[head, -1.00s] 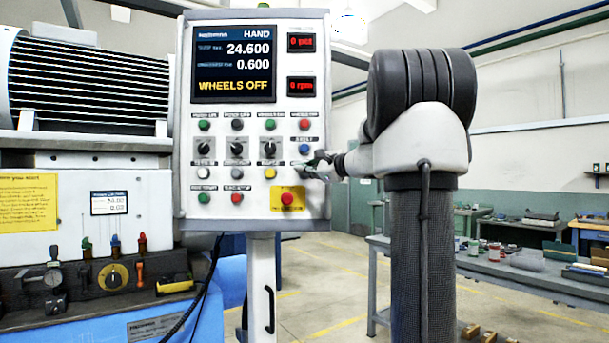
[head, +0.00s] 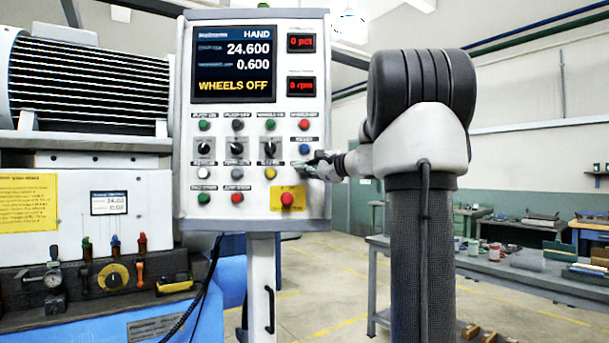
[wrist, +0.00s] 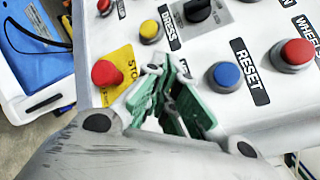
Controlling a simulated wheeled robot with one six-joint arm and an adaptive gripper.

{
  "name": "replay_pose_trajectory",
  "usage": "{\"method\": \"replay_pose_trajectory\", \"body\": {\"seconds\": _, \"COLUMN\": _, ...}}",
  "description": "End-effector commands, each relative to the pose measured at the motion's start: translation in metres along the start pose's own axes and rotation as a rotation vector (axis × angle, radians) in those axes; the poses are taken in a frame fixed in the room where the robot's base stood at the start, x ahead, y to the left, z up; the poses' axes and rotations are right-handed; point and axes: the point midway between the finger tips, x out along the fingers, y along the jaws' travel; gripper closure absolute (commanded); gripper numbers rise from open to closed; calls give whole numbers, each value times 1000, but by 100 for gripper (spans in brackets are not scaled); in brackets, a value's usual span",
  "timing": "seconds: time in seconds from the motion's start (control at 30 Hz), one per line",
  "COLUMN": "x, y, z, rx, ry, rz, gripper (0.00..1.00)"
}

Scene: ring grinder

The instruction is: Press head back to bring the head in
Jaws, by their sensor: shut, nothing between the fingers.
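The control panel (head: 255,212) stands upright on a post with rows of round buttons and three black selector knobs. My gripper (head: 308,168) is shut and empty at the panel's right side, below the blue button (head: 304,149) and right of the yellow button (head: 270,173). In the wrist view my gripper (wrist: 166,82) has its green-padded fingers together, with the tips close to the panel face. The fingers cover the spot right of the yellow button (wrist: 151,31), so any button there is hidden. I cannot read a "head back" label. Contact with the panel cannot be told.
The red stop button (head: 287,199) on its yellow plate is just below my gripper; it also shows in the wrist view (wrist: 106,74). The blue RESET button (wrist: 224,76) is close by. The panel screen (head: 235,64) reads "HAND" and "WHEELS OFF". The grinder (head: 95,200) stands left.

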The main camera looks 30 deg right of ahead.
Motion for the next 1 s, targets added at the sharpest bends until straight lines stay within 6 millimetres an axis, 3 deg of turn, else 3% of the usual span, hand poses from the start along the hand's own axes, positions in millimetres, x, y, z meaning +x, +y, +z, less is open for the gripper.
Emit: {"method": "replay_pose_trajectory", "body": {"seconds": 1.0, "x": 8, "y": -6, "z": -6, "rx": 0, "ry": 0, "rz": 0, "gripper": 100}}
